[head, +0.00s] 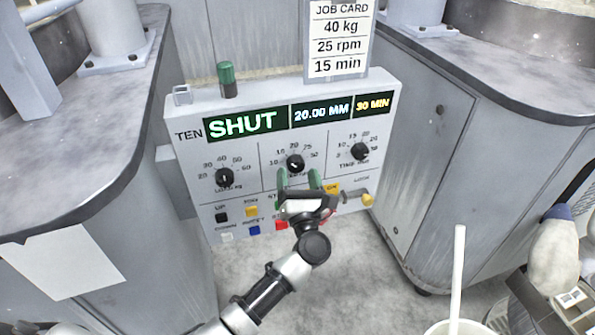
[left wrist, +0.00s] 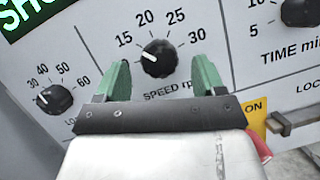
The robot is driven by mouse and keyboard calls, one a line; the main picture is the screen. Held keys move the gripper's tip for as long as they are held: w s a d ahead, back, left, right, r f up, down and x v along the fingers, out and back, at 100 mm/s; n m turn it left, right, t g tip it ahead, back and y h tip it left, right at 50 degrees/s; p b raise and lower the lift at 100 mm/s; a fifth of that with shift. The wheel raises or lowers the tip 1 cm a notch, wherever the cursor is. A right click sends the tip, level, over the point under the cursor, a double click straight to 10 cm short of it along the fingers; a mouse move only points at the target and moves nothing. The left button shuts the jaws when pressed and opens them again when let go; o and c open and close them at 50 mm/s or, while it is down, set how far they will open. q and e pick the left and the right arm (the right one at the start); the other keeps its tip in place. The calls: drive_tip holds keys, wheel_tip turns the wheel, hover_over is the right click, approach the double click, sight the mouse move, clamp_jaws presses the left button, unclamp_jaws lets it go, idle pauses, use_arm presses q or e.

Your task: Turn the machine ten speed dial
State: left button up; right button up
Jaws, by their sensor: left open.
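The machine ten speed dial (head: 295,162) is a black knob in the middle of the grey panel marked TEN. In the left wrist view the speed dial (left wrist: 159,58) has a scale with 15, 20, 25 and 30 showing. Its white mark points left, toward the low side near 15; the exact setting is unclear. My left gripper (head: 299,177) is open just in front of and below the dial. In the left wrist view its green fingers (left wrist: 162,76) stand apart to either side of the dial's lower part, with no visible contact. My right gripper is out of view.
A load dial (head: 224,176) is left and a time dial (head: 360,151) right. Coloured buttons and a lock lie below. The display (head: 247,123) reads SHUT, 20.00 MM, 30 MIN. The job card (head: 338,38) reads 40 kg, 25 rpm, 15 min. Grey machine bodies flank the panel.

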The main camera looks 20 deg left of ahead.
use_arm(q)
drive_tip(key=shift+w+a+r, duration=0.25)
drive_tip(key=shift+w+a, duration=0.05)
drive_tip(key=shift+w, duration=0.2)
drive_tip(key=c, duration=0.9)
